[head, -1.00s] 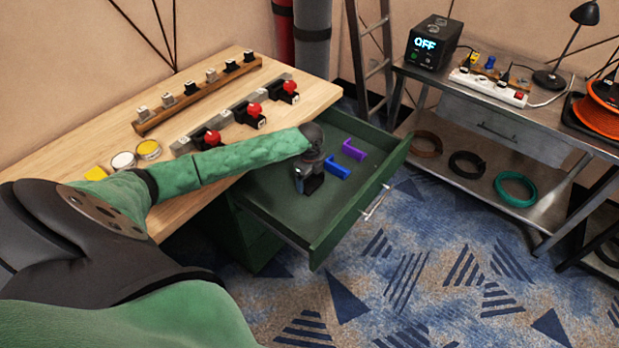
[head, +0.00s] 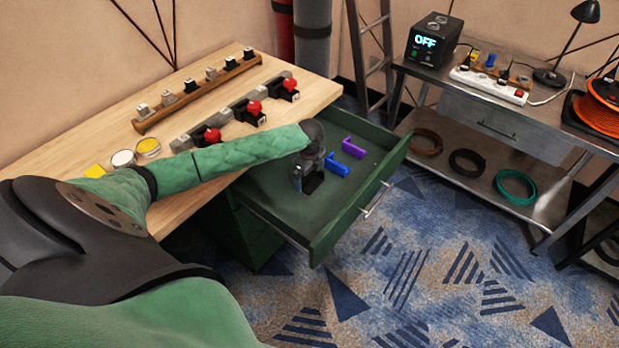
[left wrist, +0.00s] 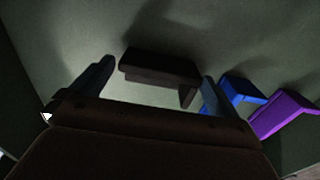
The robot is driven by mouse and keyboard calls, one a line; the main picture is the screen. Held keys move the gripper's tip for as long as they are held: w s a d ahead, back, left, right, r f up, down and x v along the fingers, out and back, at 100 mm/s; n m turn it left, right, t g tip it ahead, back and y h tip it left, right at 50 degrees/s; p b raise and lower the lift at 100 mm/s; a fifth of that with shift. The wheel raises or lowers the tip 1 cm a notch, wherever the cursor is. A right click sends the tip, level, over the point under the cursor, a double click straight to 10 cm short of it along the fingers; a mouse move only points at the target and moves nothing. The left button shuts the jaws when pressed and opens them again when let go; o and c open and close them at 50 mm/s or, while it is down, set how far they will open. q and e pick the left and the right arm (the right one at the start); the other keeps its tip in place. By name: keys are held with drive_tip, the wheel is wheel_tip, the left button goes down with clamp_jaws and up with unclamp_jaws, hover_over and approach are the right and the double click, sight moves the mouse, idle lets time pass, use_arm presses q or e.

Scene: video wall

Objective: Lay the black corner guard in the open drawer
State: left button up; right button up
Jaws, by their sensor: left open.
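The black corner guard (left wrist: 160,66) is in the open green drawer (head: 275,205). It appears to lie on the drawer floor. My left gripper (left wrist: 157,78) is open, with one finger to each side of the guard in the left wrist view and a gap showing around it. In the head view the left gripper (head: 309,173) is low inside the drawer, and the black guard (head: 313,183) shows just under it, partly hidden. My right gripper is not in view.
A blue guard (head: 337,166) and a purple guard (head: 353,147) lie in the drawer, right of the gripper. The wooden bench (head: 230,90) holds red-button switches and tins. A metal table (head: 480,85) stands at the right. The drawer's front left floor is clear.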

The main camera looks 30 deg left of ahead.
sight(310, 182)
use_arm(q)
wheel_tip(310, 182, up, 11)
drive_tip(key=b, duration=0.1)
drive_tip(key=shift+b, duration=0.3)
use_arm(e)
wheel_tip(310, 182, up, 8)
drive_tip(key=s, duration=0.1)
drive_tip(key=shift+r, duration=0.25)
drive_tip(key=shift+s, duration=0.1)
